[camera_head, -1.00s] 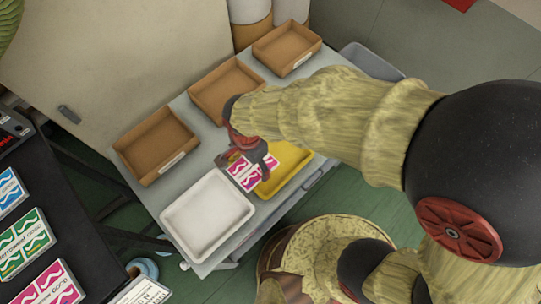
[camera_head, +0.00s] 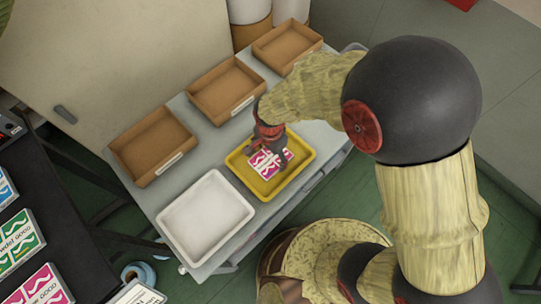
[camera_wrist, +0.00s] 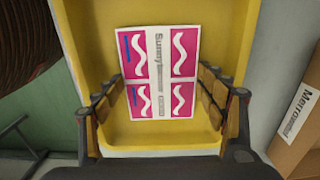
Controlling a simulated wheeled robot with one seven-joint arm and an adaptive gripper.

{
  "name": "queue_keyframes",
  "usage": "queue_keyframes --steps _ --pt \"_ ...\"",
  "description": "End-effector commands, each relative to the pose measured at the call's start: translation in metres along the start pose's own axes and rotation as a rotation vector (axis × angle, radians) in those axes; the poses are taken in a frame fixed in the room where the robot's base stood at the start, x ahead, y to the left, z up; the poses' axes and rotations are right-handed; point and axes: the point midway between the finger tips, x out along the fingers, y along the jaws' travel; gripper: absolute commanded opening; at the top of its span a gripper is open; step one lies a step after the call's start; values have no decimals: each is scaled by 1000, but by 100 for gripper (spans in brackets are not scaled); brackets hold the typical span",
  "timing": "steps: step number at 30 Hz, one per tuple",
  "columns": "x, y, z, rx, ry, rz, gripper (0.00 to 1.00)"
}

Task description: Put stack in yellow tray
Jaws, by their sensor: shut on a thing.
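The stack (camera_head: 268,163) is a block of white and magenta labels. My gripper (camera_head: 269,152) is shut on it, over the yellow tray (camera_head: 307,150). In the wrist view the stack (camera_wrist: 158,70) shows between the two fingers of my gripper (camera_wrist: 162,100), with the yellow tray (camera_wrist: 230,55) behind it. The stack lies within the tray's outline. I cannot tell whether it touches the tray floor.
An empty white tray (camera_head: 207,219) stands left of the yellow tray on the grey table. Brown cardboard trays (camera_head: 155,145) line the back. A black surface (camera_head: 62,225) at left bears blue, green and magenta stacks (camera_head: 20,240).

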Motion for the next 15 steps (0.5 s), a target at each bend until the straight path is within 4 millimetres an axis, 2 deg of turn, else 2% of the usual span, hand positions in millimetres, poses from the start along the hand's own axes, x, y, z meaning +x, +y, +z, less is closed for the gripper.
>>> queue_keyframes --steps 10,11,15 --pt "2 -1 0 0 1 -2 40" --pt "3 -1 0 0 0 -2 72" --pt "2 -1 0 0 1 -2 80"
